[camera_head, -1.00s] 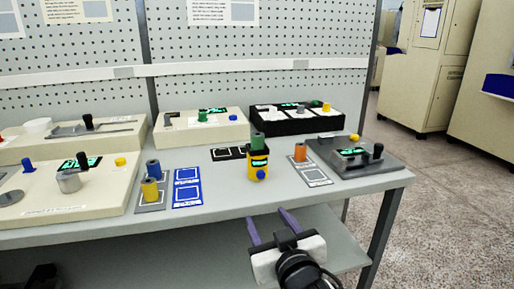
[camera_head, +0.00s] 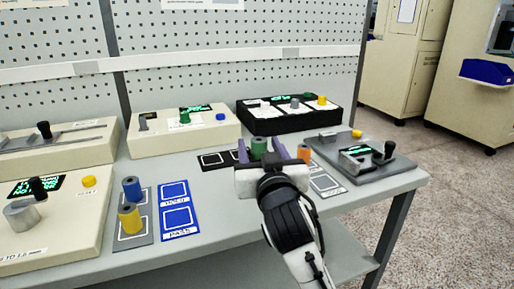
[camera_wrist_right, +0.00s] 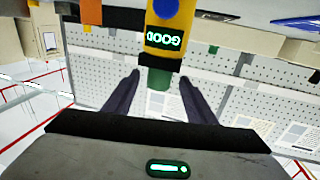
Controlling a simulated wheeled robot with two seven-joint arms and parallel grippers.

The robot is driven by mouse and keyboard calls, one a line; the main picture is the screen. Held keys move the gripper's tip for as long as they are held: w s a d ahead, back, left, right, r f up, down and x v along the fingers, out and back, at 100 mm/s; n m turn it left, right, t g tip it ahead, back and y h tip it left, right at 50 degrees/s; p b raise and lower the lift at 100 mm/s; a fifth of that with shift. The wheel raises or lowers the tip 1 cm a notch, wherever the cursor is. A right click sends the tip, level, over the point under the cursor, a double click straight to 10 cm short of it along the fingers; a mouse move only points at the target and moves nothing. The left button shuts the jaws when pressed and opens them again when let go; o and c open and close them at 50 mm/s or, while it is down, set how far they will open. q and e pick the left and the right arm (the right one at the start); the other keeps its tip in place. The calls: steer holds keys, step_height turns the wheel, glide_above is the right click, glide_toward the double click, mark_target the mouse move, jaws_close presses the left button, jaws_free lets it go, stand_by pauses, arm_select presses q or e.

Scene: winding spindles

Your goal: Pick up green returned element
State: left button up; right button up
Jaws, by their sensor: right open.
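The green cylindrical element (camera_head: 259,148) stands in the top of a small yellow-and-black device. In the right wrist view the green element (camera_wrist_right: 159,79) shows upside down below the yellow device (camera_wrist_right: 158,15), whose display reads GOOD. In the head view my right gripper and hand hide most of that device. My right gripper (camera_head: 260,149) is open, with its purple fingers on either side of the green element. In the wrist view my right gripper (camera_wrist_right: 160,78) shows gaps between both fingers and the element. My left gripper is not in view.
An orange cylinder (camera_head: 304,153) stands close to the right of my right gripper. A grey device (camera_head: 345,163) with a black knob is further right. Blue (camera_head: 132,188) and yellow (camera_head: 129,217) cylinders stand left. A black tray (camera_head: 275,125) and a beige box (camera_head: 160,142) are behind.

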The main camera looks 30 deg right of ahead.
mark_target(257, 138)
steer(key=shift+w+d, duration=0.2)
steer(key=shift+w, duration=0.1)
steer(key=x, duration=0.4)
steer(key=shift+w+d+f, duration=0.1)
steer(key=shift+w+d, duration=0.05)
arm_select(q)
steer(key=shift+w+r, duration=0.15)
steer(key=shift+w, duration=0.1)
arm_select(e)
steer(key=shift+w+d, duration=0.15)
steer(key=shift+w, duration=0.2)
steer(key=shift+c, duration=0.2)
steer(key=c, duration=1.2)
